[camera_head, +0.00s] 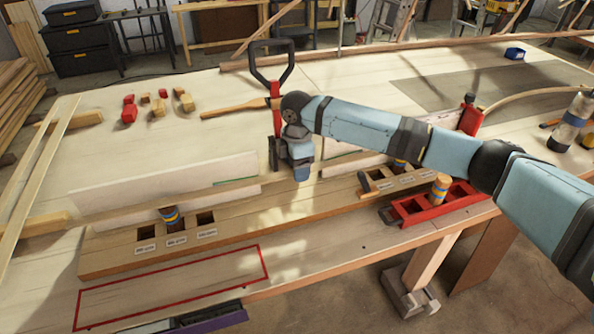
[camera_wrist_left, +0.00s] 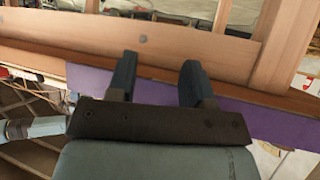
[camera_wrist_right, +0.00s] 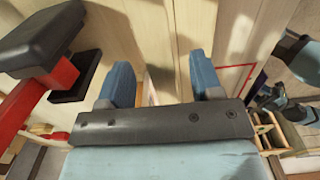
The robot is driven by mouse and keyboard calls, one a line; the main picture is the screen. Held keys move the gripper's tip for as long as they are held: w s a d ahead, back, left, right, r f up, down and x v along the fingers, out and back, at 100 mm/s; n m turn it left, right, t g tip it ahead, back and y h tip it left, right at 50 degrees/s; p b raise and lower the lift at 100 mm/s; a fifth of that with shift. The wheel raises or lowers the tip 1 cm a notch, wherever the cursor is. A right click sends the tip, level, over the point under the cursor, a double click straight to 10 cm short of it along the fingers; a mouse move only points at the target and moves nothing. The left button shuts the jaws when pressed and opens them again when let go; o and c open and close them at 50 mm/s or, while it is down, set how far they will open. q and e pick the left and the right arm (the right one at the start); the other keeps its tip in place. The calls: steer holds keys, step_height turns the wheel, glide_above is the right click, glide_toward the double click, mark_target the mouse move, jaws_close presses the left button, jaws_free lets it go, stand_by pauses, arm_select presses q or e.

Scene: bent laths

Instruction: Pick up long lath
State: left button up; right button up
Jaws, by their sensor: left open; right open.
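Several long thin laths show in the head view, and I cannot tell which is the task's long lath. Two pale laths (camera_head: 45,165) lie slantwise at the left. A thin wooden strip (camera_head: 225,198) runs behind the slotted board (camera_head: 125,262). A long strip (camera_head: 400,47) lies along the back, and a curved lath (camera_head: 530,93) is at the right. My right gripper (camera_head: 302,172) points down above the bench's middle, open and empty; its spread fingers show in its wrist view (camera_wrist_right: 160,72). My left gripper (camera_wrist_left: 157,72) is open and empty near a wooden edge with a purple strip; the head view does not show it.
A red clamp (camera_head: 275,92) with a black handle stands beside my right gripper. A red tray (camera_head: 405,210) is at the front right. A pale upright board (camera_head: 150,180) stands behind the slotted board. Small blocks (camera_head: 129,110) lie at the back left. A red outline (camera_head: 265,262) marks bare bench at the front.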

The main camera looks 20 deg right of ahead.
steer(key=c, duration=1)
steer(key=shift+c, duration=0.2)
